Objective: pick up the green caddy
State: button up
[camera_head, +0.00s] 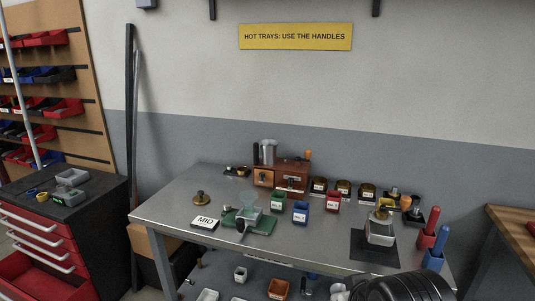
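The green caddy (278,202) is a small box with a white label. It stands upright on the metal bench (180,208), left of the blue caddy (300,212) and the red caddy (333,202). A pale green, see-through hopper or scoop (249,205) on a green base stands just to its left. A dark rounded part of my own arm shows at the bottom right, well away from the green caddy. The fingers of my gripper are not seen, and nothing visible touches the caddy.
A wooden drawer box (291,175) stands behind the caddies. Several dark tins (343,190) line the back. A MID card (205,222) and brass weight (201,198) lie left. A scale-like device (381,227) and red (427,238) and blue holders stand right.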

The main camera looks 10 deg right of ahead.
aim_at(278, 201)
jog(key=i+j+z, duration=0.15)
jog(key=i+j, duration=0.15)
jog(key=i, duration=0.2)
jog(key=i+j+z, duration=0.15)
jog(key=i+j, duration=0.15)
jog(key=i, duration=0.15)
